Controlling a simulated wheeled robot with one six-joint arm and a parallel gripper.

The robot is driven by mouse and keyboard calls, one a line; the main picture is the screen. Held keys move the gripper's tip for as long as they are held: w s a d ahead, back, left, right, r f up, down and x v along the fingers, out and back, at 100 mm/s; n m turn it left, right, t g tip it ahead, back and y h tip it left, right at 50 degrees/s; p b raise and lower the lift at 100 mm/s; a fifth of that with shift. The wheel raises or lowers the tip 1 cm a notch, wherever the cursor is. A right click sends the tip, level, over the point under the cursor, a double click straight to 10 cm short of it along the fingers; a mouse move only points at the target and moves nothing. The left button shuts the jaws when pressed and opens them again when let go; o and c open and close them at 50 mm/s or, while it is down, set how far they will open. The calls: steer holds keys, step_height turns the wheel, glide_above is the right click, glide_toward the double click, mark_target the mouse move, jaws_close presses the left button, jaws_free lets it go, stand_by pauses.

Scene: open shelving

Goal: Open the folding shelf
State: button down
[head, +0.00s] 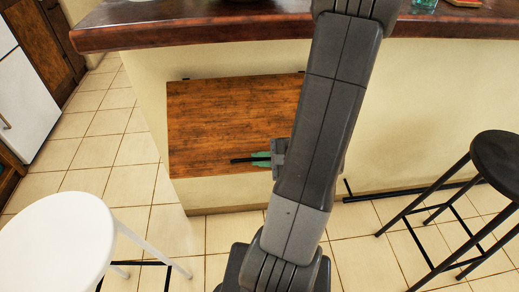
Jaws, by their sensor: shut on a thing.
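The folding shelf (220,115) is a brown wooden panel on the cream side wall of the counter, below its top. Its face is toward me and its lower edge is above the floor; I cannot tell whether it hangs flat or is tilted out a little. A dark bar-like handle (241,160) lies across its lower part. My gripper (262,159), with green finger pads, is shut at this handle, near the lower right of the panel. My arm hides the panel's right edge and part of the gripper.
The counter top (200,26) overhangs above the shelf. A white round stool (58,245) stands at the front left and a black stool (497,165) at the right. Tiled floor (140,180) is clear between.

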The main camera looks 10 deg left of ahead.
step_height(320, 180, up, 17)
steer(key=s+m+g+h+p, duration=0.1)
steer(key=g+p, duration=0.1)
steer(key=p, duration=1.4)
steer(key=shift+s+d+m+g, duration=0.25)
steer(key=shift+s+m+g, duration=0.1)
steer(key=shift+m+g, duration=0.05)
steer(key=shift+w+r, duration=0.1)
steer(key=shift+r, duration=0.15)
steer(key=c, duration=1.5)
jaws_free()
steer(key=shift+c, duration=0.2)
steer(key=shift+o, duration=0.2)
steer(key=shift+f, duration=0.1)
steer(key=v, duration=1.4)
steer(key=shift+a+b, duration=0.2)
steer(key=shift+b, duration=0.15)
steer(key=shift+a, duration=0.1)
